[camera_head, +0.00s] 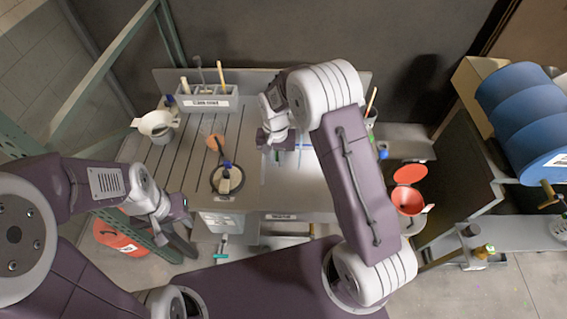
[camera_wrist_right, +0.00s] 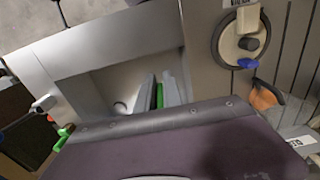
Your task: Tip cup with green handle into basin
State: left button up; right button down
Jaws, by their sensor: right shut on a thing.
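My right gripper (camera_head: 277,146) is over the middle of the worktable, and my own arm partly covers it. In the right wrist view its fingers (camera_wrist_right: 164,92) are closed on a green strip, the green handle (camera_wrist_right: 159,97). The cup's body is hidden behind my gripper, so its tilt cannot be told. A pale recessed surface with raised walls, seemingly the basin (camera_wrist_right: 107,84), lies below the fingers in the right wrist view. My left gripper (camera_head: 184,238) hangs by the table's front left, away from the cup; its finger gap is unclear.
A grey rack (camera_head: 207,104) with wooden-handled tools stands at the back left. A white pitcher (camera_head: 157,124) is at the left, with an orange scoop (camera_head: 215,142) and a round dish (camera_head: 214,181) nearer the middle. A red bucket (camera_head: 406,202) with its lid up stands right.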

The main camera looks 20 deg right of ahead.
jog(key=w+a+f+m+p, duration=0.1)
jog(key=a+p, duration=0.1)
jog(key=a, duration=0.2)
jog(key=w+a+f+m+p, duration=0.1)
jog(key=w+a+m+p, duration=0.1)
jog(key=a, duration=0.3)
jog(key=w+a+m+p, duration=0.2)
jog(key=a, duration=0.3)
jog(key=shift+a+f, duration=0.15)
jog(key=shift+f, duration=0.25)
jog(key=shift+a+f+m, duration=0.15)
jog(key=shift+m, duration=0.15)
